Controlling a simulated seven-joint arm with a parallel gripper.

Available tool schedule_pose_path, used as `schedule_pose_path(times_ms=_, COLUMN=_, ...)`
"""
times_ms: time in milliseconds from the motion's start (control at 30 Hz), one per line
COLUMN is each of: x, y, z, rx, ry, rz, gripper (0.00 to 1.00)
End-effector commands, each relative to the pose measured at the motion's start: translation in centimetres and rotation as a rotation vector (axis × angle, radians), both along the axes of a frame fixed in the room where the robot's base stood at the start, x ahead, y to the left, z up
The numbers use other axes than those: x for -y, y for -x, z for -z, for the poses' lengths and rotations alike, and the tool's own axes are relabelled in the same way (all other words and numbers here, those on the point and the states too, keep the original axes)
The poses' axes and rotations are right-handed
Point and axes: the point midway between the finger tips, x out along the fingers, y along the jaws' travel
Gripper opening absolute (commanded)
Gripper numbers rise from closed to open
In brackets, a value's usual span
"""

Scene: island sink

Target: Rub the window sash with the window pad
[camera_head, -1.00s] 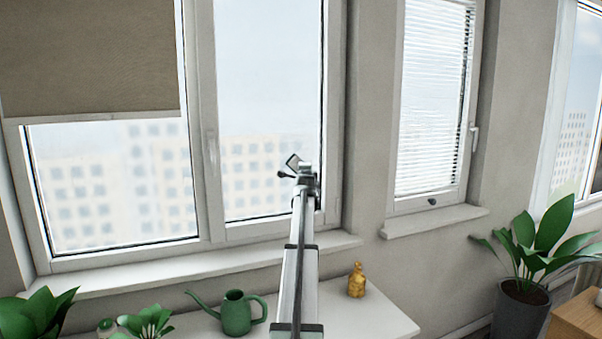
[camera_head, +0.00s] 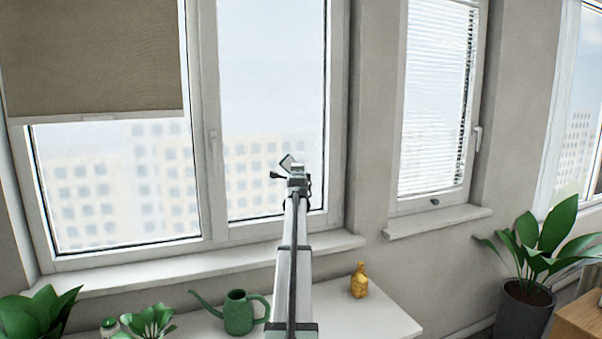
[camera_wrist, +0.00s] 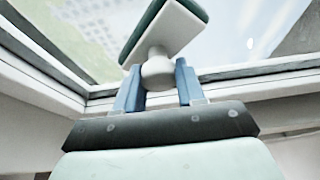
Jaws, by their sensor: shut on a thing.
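The window pad (camera_wrist: 165,32) is a white block with a dark green face. In the wrist view my gripper (camera_wrist: 158,82) is shut on its round white knob between two blue fingers. The pad is tilted. In the head view the pad (camera_head: 287,162) shows small at the end of my arm, in front of the window's right pane. My gripper (camera_head: 297,178) is there too. The window sash (camera_head: 212,130) is a white frame around the glass, with a handle on its left upright. I cannot tell whether the pad touches the glass or frame.
A green watering can (camera_head: 239,312), a gold bottle (camera_head: 359,281) and small plants (camera_head: 148,322) stand on the white surface below the sill (camera_head: 200,267). A beige blind (camera_head: 90,60) covers the upper left pane. A potted plant (camera_head: 528,265) stands at the right.

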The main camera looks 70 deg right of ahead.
Motion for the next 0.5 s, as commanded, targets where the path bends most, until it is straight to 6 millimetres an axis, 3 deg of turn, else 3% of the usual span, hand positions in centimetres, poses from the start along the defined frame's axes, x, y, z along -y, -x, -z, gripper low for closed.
schedule_pose_path(times_ms=500, x=-2.5, y=-2.2, z=0.0, rx=-0.001, ry=0.000, rz=0.000, gripper=0.14)
